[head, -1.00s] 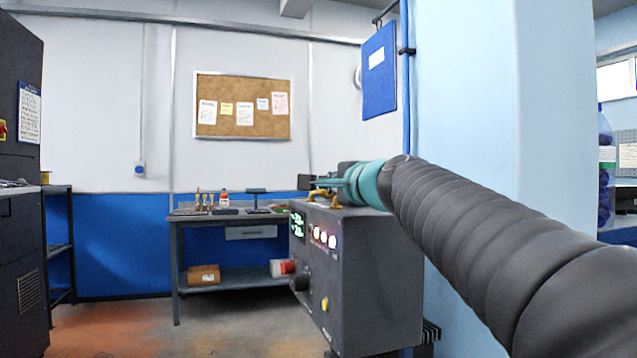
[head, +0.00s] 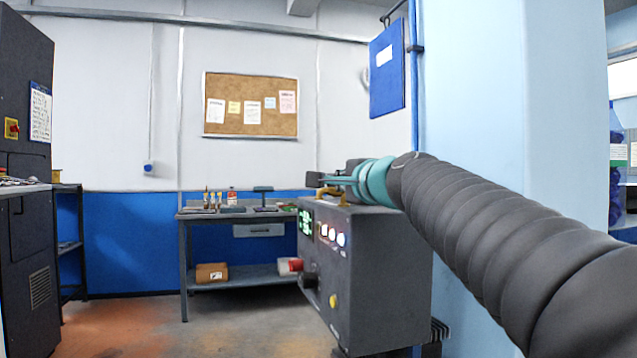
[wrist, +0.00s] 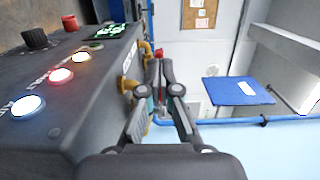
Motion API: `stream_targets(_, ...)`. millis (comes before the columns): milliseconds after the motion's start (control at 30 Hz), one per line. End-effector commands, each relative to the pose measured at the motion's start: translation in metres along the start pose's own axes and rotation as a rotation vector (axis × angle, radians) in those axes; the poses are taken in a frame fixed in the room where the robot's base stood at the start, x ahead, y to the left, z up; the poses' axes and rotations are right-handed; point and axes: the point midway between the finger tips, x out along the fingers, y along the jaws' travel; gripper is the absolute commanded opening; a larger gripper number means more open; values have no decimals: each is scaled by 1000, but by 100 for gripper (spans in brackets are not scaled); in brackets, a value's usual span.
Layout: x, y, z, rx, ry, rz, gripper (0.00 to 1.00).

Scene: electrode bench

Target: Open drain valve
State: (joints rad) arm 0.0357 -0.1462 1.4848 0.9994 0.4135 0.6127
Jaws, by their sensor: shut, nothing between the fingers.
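My gripper (head: 320,181) reaches in from the right in the head view, over the top of a dark grey machine cabinet (head: 385,270). The wrist view shows its fingers (wrist: 160,66) shut and empty, beside the cabinet's edge. A brass-coloured, curved fitting (head: 335,197) sits on the cabinet top, just below the gripper; similar brass pieces (wrist: 128,84) lie left of the fingers in the wrist view. A small red part (wrist: 158,53) shows near the fingertips. A yellow knob (head: 333,300) is low on the cabinet front. I cannot tell which part is the drain valve.
The cabinet has a lit green display (head: 306,224) and lit buttons (head: 332,235). A workbench (head: 185,235) with bottles stands behind. A light-blue column (head: 480,120) is close on the right. A dark machine (head: 25,240) stands left. The floor (head: 230,325) between is clear.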

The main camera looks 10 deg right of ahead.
Motion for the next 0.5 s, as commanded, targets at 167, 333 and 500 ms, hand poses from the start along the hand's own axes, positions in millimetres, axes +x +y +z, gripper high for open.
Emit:
stream_targets(167, -25, 0, 6, -1, -5, -4, 0)
stream_targets(333, -48, -4, 36, -2, -5, -3, 0)
stream_targets(500, -69, -5, 58, -2, 1, -3, 0)
